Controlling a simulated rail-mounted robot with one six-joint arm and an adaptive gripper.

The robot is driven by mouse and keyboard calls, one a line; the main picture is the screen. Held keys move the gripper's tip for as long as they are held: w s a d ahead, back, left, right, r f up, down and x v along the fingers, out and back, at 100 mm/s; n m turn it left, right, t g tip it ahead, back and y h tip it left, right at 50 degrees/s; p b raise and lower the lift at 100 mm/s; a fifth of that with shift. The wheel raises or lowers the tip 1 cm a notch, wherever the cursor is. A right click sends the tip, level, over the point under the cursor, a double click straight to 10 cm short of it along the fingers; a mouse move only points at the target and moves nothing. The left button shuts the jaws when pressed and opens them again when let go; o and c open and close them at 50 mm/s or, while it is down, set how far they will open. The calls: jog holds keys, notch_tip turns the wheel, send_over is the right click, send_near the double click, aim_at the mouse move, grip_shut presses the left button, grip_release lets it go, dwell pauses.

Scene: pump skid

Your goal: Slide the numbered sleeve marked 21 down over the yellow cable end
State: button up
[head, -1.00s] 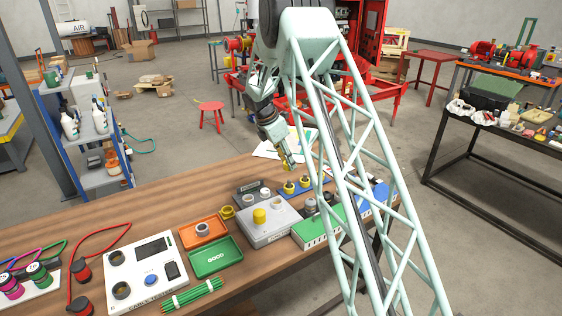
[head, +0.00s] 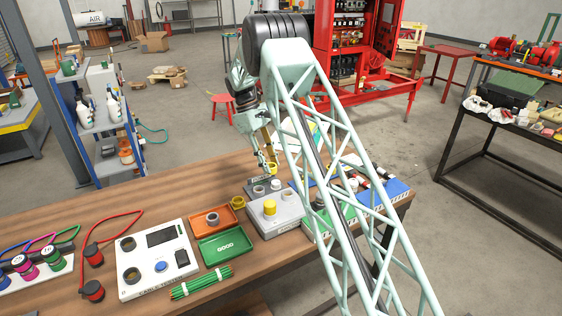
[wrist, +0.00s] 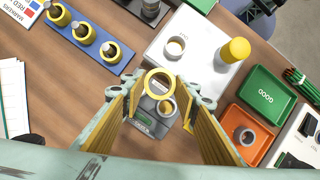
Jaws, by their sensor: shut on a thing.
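My gripper (head: 268,172) hangs above the small dark grey device at the back of the bench. In the wrist view its yellow-padded fingers (wrist: 158,88) are shut on a yellow ring sleeve (wrist: 148,82), whose open bore faces the camera. No number can be read on it. An upright yellow cylinder (head: 269,208), the likely yellow cable end, stands on the light grey box and also shows in the wrist view (wrist: 235,50). The sleeve is apart from it.
A pale ring (wrist: 175,46) sits beside the yellow cylinder on the light grey box (wrist: 195,68). A blue rack (wrist: 88,40) holds yellow sleeves on pegs. Orange (head: 232,223) and green (head: 225,249) trays and a white tester (head: 140,285) stand left. My arm hides part of the bench.

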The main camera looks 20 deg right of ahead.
jog(key=s+a+r+m+y, duration=0.1)
jog(key=a+m+y, duration=0.1)
jog(key=a+m, duration=0.5)
jog(key=a, duration=0.5)
jog(key=shift+s+r+g+y, duration=0.15)
jog(key=shift+r+g+y, duration=0.1)
jog(key=shift+g+y, duration=0.15)
jog(key=shift+a, duration=0.15)
